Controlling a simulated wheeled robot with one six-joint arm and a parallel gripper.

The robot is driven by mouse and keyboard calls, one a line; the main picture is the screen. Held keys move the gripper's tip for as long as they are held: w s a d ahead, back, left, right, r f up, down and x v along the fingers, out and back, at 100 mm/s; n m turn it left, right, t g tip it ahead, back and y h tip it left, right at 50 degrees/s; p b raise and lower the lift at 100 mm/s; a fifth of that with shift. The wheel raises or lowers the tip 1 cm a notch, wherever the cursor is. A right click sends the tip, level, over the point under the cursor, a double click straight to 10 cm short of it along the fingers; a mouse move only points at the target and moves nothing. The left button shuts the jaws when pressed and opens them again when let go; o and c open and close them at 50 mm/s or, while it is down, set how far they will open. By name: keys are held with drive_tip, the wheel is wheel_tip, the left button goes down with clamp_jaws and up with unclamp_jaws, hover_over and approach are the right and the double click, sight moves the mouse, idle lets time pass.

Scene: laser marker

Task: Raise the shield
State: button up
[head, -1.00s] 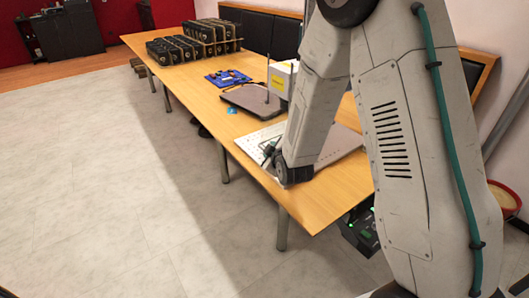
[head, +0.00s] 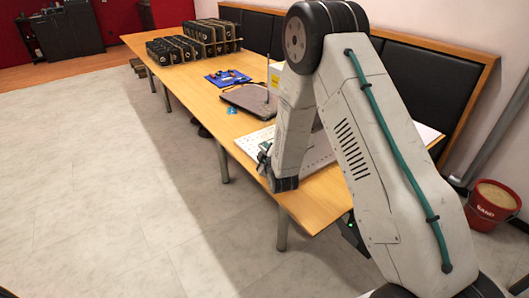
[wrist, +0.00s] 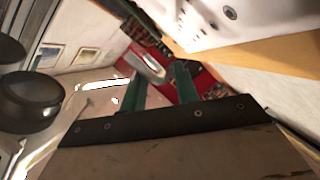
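My arm hides most of the machine in the head view, and I cannot make out the shield. My gripper (head: 264,157) is by the plate's front left edge, at the table's edge. In the wrist view my gripper's two green fingers (wrist: 160,80) stand apart with nothing seen between them. A white panel with screw holes (wrist: 215,18) is beyond them at the upper right, apart from the fingers.
The long wooden table (head: 190,78) carries a dark flat device (head: 250,99), a blue board (head: 228,77) and a row of black units (head: 195,42). A red sand bucket (head: 492,205) stands at the right. The floor left of the table is clear.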

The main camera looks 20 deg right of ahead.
clamp_jaws()
drive_tip(key=shift+r, duration=0.1)
wheel_tip(320, 180, up, 16)
drive_tip(key=shift+r, duration=0.25)
idle(0.5)
unclamp_jaws()
drive_tip(key=v, duration=0.7)
drive_tip(key=shift+s, duration=0.4)
